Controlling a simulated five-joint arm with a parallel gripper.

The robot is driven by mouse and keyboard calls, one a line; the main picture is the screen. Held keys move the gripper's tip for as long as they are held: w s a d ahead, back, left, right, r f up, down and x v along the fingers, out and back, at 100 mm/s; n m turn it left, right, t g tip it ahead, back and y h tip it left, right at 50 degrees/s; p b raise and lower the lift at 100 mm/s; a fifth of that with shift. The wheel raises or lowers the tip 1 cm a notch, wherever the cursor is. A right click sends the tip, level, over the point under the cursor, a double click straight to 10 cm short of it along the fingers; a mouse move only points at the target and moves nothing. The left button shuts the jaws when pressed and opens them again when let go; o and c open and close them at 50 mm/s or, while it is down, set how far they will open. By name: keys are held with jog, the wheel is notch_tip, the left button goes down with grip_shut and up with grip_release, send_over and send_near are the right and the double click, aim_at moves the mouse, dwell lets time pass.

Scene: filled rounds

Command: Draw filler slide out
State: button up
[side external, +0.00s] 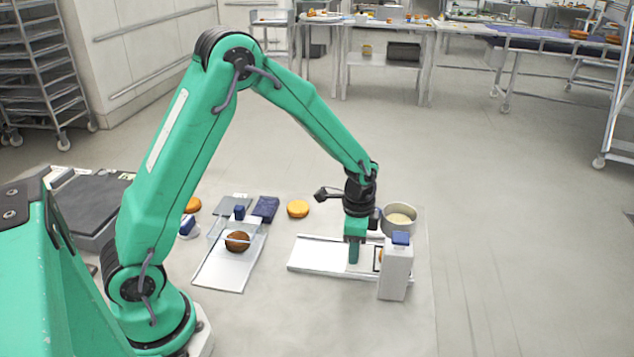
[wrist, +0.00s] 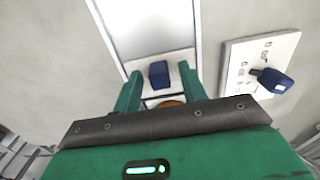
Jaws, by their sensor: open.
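My gripper (side external: 355,252) is low over the right-hand white rail (side external: 318,255), its fingers pointing down. In the wrist view my gripper (wrist: 159,86) is open, one finger on each side of a blue knob (wrist: 158,74) on a white block, which looks like the filler slide (wrist: 180,62). I cannot tell whether the fingers touch the knob. An orange-brown round (wrist: 165,103) shows partly below the block. In the side view the knob and slide are hidden behind my gripper.
A white box with a blue top (side external: 397,268) stands close beside my gripper; a panel with a blue handle (wrist: 272,82) shows in the wrist view. A metal pot (side external: 399,217) is behind. Left, a second white tray (side external: 220,275) holds a brown round (side external: 237,241).

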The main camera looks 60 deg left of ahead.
jog(key=shift+f, duration=0.15)
jog(key=shift+c, duration=0.2)
grip_shut()
jog(key=s+a, duration=0.8)
jog(key=shift+a, duration=0.15)
jog(key=shift+s, duration=0.1)
jog(key=shift+o, duration=0.2)
grip_release()
notch_tip(320, 180, up, 8)
dwell(0.6)
